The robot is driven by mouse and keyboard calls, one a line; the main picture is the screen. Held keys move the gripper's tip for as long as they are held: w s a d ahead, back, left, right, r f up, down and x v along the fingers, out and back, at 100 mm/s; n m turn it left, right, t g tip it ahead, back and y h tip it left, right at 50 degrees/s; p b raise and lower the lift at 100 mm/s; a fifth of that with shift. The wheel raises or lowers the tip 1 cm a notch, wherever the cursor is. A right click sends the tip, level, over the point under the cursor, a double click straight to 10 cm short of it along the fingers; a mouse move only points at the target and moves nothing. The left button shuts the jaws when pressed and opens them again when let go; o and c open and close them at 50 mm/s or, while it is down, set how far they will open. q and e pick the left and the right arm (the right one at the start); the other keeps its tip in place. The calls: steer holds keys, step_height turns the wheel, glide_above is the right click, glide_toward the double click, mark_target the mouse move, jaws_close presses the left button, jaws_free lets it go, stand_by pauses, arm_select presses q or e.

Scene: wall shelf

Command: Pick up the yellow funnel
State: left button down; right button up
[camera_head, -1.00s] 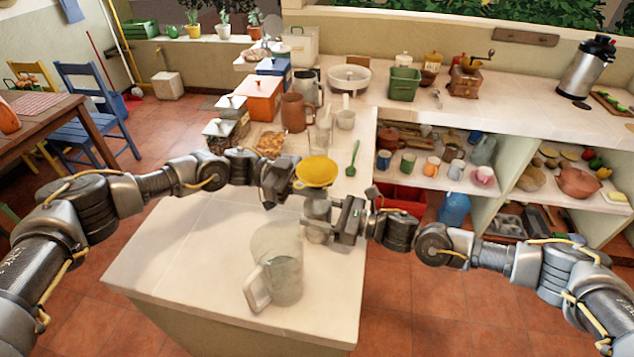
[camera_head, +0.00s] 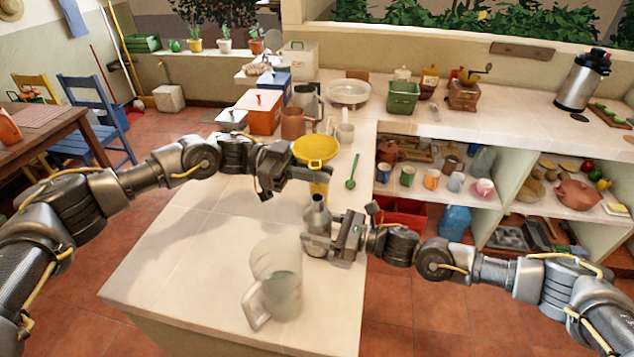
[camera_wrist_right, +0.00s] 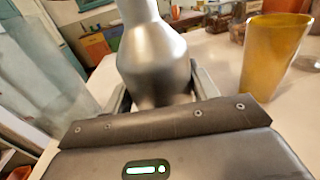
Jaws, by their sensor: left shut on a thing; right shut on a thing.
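The yellow funnel (camera_head: 315,148) is held upright, wide mouth up, in my left gripper (camera_head: 318,174), which is shut on it. Its spout points down, above and just beside the neck of a grey metal bottle (camera_head: 317,215). My right gripper (camera_head: 322,240) is shut around the bottle's body, which is upright over the white counter. In the right wrist view the bottle (camera_wrist_right: 152,55) stands between the fingers. The bottle's base is partly hidden.
A clear pitcher (camera_head: 280,285) stands on the near counter (camera_head: 190,270), which is otherwise mostly bare. A green spoon (camera_head: 352,172), a brown mug (camera_head: 293,123) and canisters lie farther back. Shelves with crockery are at right.

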arm_select(q)
steer(key=shift+r, duration=1.25)
arm_select(e)
steer(key=shift+r, duration=0.2)
steer(key=o, duration=1.3)
steer(key=v, duration=1.2)
